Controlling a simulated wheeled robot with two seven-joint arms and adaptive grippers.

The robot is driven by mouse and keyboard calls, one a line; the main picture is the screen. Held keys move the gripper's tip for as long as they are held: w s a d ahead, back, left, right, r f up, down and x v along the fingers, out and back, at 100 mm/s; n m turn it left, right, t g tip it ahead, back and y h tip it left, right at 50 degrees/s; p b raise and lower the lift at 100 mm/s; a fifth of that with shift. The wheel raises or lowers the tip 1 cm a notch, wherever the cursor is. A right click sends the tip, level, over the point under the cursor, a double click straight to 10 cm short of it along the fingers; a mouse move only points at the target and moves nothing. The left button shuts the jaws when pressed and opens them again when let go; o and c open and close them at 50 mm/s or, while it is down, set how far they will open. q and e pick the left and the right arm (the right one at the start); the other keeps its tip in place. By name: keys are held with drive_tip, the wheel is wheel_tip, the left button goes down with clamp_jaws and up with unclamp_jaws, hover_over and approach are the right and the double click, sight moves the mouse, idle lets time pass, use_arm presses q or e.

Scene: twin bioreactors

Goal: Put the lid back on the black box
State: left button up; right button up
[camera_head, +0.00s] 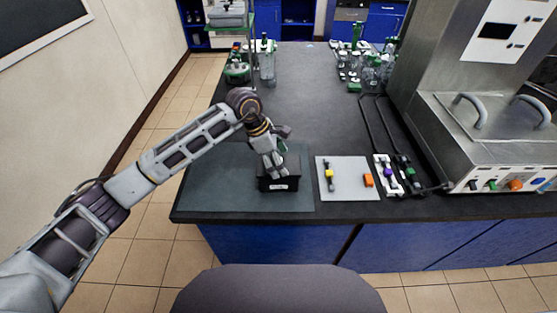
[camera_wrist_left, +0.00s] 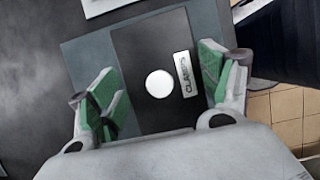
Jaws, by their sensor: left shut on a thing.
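The black box (camera_head: 264,187) stands on a dark grey-green mat near the table's front edge, with a small white label on its front. My left gripper (camera_head: 272,174) reaches down to the top of the box. In the left wrist view its green-padded fingers (camera_wrist_left: 160,86) are spread on either side of the dark lid (camera_wrist_left: 150,50), which has a white round spot and a white "CLAMPS" plate in view. The gripper is shut on the lid. I cannot tell whether the lid touches the box rim. My right gripper is not in view.
The mat (camera_head: 210,190) has bare room left of the box. A light grey board (camera_head: 347,187) with yellow and orange pieces lies right of it, then clamp-like parts and a steel machine (camera_head: 480,130). Glassware (camera_head: 370,72) stands at the back. The table's middle is clear.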

use_arm(q)
drive_tip(key=shift+b, duration=0.6)
idle(1.6)
drive_tip(key=shift+f+b, duration=0.45)
drive_tip(key=shift+b, duration=0.75)
idle(2.4)
idle(0.4)
drive_tip(key=o, duration=1.1)
drive_tip(key=shift+r, duration=0.15)
